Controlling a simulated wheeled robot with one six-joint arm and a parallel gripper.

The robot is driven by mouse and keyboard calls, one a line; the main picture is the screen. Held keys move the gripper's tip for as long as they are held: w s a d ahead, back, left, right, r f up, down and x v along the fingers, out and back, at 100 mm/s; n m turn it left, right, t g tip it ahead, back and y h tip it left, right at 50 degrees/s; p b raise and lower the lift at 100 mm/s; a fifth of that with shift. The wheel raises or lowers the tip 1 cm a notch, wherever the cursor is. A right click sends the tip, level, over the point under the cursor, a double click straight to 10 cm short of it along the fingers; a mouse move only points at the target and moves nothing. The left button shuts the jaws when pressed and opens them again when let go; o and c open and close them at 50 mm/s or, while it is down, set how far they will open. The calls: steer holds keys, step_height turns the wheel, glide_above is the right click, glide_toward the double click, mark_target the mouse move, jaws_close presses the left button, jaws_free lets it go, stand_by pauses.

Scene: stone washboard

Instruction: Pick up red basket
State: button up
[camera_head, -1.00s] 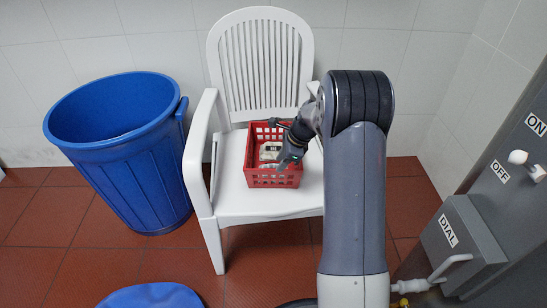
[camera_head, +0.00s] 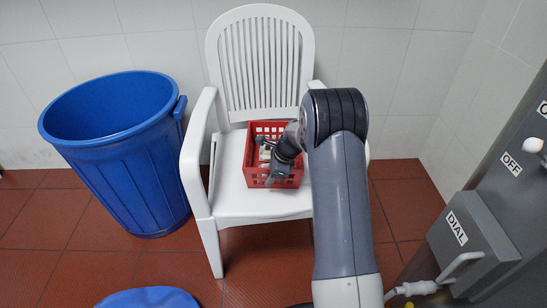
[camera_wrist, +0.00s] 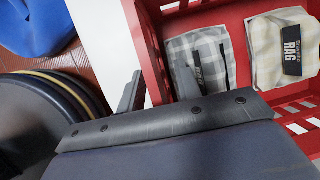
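The red basket (camera_head: 257,178) sits on the seat of a white chair (camera_head: 228,203). In the wrist view its red wall (camera_wrist: 152,50) runs between the two fingers of my gripper (camera_wrist: 158,88). One finger is outside the wall and the other inside, with the fingers apart. In the head view my gripper (camera_head: 276,176) is at the basket's front side, pointing down. Folded cloths lie in the basket: a grey checked one (camera_wrist: 205,60) and a beige one (camera_wrist: 285,50) labelled RAG. My wrist hides part of the basket.
A large blue bin (camera_head: 125,150) stands left of the chair. A grey machine (camera_head: 500,210) with a DIAL box and a handle is at the right. A blue round object (camera_head: 148,298) lies at the front. The tiled wall is close behind the chair.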

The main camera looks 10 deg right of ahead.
steer(key=shift+f, duration=0.1)
steer(key=shift+c, duration=0.5)
jaws_close()
